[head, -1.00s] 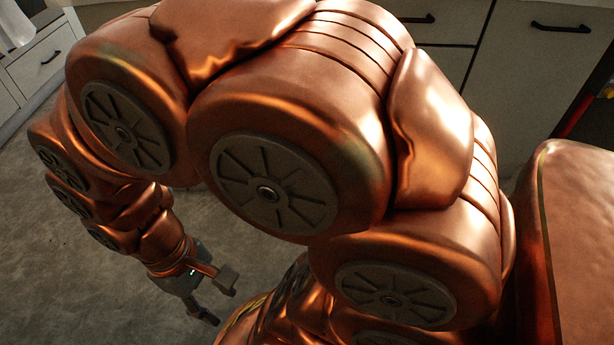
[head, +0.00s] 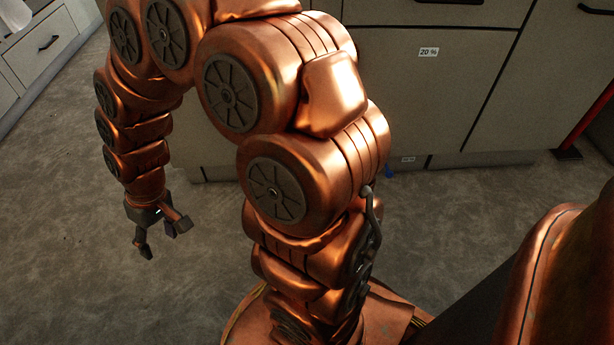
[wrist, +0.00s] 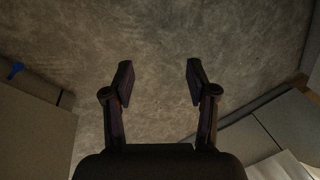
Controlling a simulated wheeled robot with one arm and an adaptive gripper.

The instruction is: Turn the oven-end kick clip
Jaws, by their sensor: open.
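A small blue piece (head: 389,171), which may be a kick clip, sits low at the base of the cabinet front in the head view, just right of my arm. A blue piece also shows at the left edge of the wrist view (wrist: 16,70), beside a cabinet panel. Its shape and turn are too small to read. My gripper (head: 164,236) hangs over the floor, left of the blue piece and well apart from it. In the wrist view my gripper (wrist: 159,80) is open, with only bare floor between its fingers.
Grey cabinet fronts (head: 429,90) run across the back, with a "20 %" label (head: 429,52) and a smaller label (head: 408,159) low down. A red bar (head: 592,118) stands at the right. White drawers (head: 45,45) are at the far left. The floor (head: 60,250) is clear.

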